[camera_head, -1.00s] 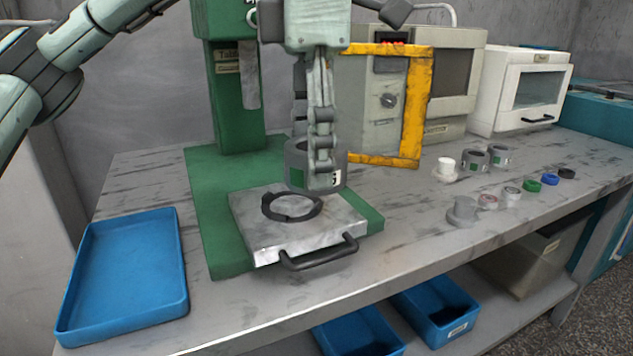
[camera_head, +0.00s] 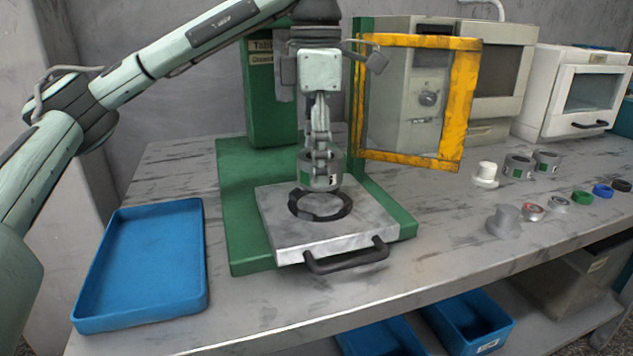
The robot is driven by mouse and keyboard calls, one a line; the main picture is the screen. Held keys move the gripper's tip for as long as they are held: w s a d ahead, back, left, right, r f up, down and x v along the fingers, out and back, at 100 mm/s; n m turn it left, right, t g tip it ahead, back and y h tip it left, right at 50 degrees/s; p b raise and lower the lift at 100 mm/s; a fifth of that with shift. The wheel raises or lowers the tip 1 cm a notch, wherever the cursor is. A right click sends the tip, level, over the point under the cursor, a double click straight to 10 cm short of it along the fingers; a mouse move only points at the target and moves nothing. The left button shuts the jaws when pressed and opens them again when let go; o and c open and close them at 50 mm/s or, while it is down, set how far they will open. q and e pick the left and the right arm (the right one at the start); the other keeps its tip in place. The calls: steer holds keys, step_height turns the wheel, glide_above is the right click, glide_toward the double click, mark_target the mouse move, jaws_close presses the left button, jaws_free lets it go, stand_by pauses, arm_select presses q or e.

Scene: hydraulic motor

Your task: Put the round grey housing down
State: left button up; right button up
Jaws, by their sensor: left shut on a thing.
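The round grey housing (camera_head: 319,180), with a green patch and a small white mark on its side, is upright in my left gripper (camera_head: 319,158). My left gripper points down and is shut on it; its fingers hide part of the housing's top. The housing is just over the back part of a black ring (camera_head: 320,207) on the metal plate (camera_head: 283,234) of the green press. I cannot tell whether its underside touches the ring. My right gripper does not show.
A yellow guard frame (camera_head: 462,105) stands close right of the gripper. A blue tray (camera_head: 192,306) is at the left. Two similar grey housings (camera_head: 519,167) (camera_head: 546,162), a white part (camera_head: 486,171), a grey part (camera_head: 504,221) and several small rings lie at the right.

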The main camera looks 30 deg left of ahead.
arm_select(q)
steer(key=shift+f+b, duration=0.3)
steer(key=shift+f, duration=1.45)
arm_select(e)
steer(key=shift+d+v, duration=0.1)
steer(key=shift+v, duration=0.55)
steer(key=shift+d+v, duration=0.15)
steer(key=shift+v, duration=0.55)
arm_select(q)
steer(key=shift+f, duration=0.2)
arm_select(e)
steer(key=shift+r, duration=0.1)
arm_select(q)
steer(key=o, duration=1.5)
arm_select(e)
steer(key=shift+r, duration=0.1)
arm_select(q)
steer(key=shift+r, duration=0.1)
steer(key=shift+r, duration=0.3)
step_height(320, 180, up, 11)
steer(key=p, duration=0.3)
steer(key=shift+f+p, duration=0.1)
steer(key=shift+p, duration=0.3)
steer(key=shift+r, duration=0.35)
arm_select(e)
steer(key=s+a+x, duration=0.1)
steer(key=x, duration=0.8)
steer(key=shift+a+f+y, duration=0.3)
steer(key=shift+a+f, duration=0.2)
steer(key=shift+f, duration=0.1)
